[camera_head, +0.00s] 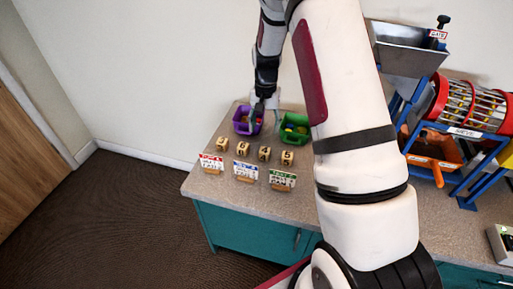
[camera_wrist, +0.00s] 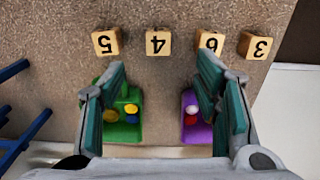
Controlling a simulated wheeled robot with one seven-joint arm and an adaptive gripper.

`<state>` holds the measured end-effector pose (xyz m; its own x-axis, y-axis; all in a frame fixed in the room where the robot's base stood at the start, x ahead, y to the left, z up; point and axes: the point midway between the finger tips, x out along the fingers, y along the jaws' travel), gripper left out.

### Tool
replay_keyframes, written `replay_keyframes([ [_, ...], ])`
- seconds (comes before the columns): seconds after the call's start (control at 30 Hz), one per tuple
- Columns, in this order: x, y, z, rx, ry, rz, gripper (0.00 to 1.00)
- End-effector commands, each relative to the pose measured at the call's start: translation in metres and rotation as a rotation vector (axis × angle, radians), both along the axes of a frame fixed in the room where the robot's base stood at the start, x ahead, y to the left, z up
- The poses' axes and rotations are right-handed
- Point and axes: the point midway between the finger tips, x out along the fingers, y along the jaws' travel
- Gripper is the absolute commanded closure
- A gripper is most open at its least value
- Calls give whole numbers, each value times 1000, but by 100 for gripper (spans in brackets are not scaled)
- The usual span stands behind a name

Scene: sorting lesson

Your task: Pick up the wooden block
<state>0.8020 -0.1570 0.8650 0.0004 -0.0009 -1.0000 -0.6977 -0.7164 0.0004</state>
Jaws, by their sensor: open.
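Several wooden blocks stand apart in a row on the counter. In the wrist view they are the block marked 5 (camera_wrist: 107,41), the block marked 4 (camera_wrist: 157,42), the block marked 6 (camera_wrist: 210,42) and the block marked 3 (camera_wrist: 254,45). In the head view the row runs from a left end block (camera_head: 222,144) to a right end block (camera_head: 287,158). My gripper (camera_wrist: 161,64) is open and empty, its fingers spread above the counter. It also shows in the head view (camera_head: 264,104), small, behind the row near the bins. The right finger partly covers block 6.
A purple bin (camera_head: 238,125) and a green bin (camera_head: 285,135) hold coloured pieces behind the blocks. Label cards (camera_head: 243,170) stand in front of them. A sieve machine (camera_head: 467,110) with a blue frame stands to the right. Bare counter (camera_wrist: 160,90) lies between the bins.

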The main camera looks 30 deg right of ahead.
Motion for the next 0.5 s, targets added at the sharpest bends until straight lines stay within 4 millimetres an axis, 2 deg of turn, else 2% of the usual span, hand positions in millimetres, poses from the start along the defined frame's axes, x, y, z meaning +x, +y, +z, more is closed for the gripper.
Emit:
replay_keyframes([
  [0.3, -1, 0, -56, 2, 4, -1, 43],
  [0.5, -1, 0, -79, 1, 3, 0, 43],
])
